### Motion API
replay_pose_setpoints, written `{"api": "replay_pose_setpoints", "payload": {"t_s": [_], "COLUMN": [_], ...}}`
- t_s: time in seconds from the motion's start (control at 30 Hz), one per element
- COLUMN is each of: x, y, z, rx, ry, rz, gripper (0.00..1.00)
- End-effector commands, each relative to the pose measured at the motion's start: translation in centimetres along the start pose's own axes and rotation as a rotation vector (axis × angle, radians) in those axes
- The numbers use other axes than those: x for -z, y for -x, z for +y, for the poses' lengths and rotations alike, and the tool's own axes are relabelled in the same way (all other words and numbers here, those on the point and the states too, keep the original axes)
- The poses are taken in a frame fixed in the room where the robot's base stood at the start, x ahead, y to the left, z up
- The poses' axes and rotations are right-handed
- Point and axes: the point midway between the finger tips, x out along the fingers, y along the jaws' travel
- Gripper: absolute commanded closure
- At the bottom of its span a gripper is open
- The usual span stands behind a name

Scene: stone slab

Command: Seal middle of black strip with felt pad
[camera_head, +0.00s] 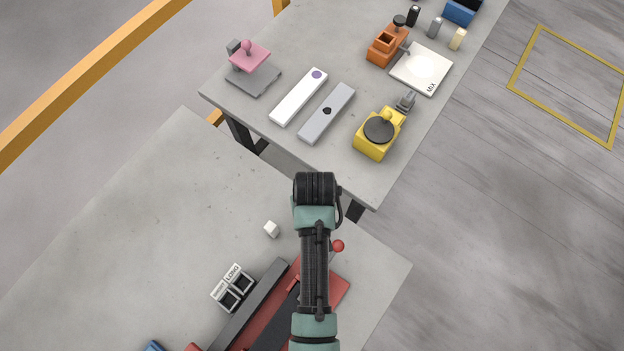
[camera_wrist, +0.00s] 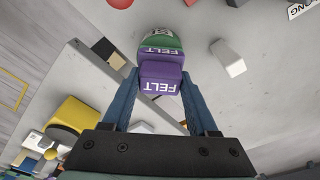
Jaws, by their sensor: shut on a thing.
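My gripper (camera_wrist: 160,82) shows in the wrist view with its two blue fingers shut on a purple block marked FELT (camera_wrist: 160,75). A green rounded piece (camera_wrist: 163,40) with white lettering shows just beyond the block; I cannot tell if the two are joined. In the head view my arm hides the gripper and the block. A long dark strip (camera_head: 252,305) lies at the near slab's lower middle, beside a red fixture (camera_head: 335,289); I cannot tell if it is the black strip. My arm partly covers this fixture.
A small white block (camera_head: 271,229) and a label holder (camera_head: 233,288) stand on the near slab (camera_head: 130,210). The far slab holds a white bar (camera_head: 299,97), a grey bar (camera_head: 327,113), a yellow device (camera_head: 379,133) and a pink-topped device (camera_head: 249,58). The near slab's left is clear.

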Motion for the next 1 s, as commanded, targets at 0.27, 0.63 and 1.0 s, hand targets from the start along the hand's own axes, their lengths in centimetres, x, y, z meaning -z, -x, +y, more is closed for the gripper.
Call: {"api": "replay_pose_setpoints", "payload": {"t_s": [0.27,0.63,1.0], "x": [-0.1,0.3,0.7], "y": [0.4,3.4,6.2], "z": [0.0,0.0,0.0], "rx": [0.001,0.001,0.0], "ry": [0.0,0.0,0.0], "rz": [-0.004,-0.002,-0.001], "gripper": [0.85,0.85,0.85]}}
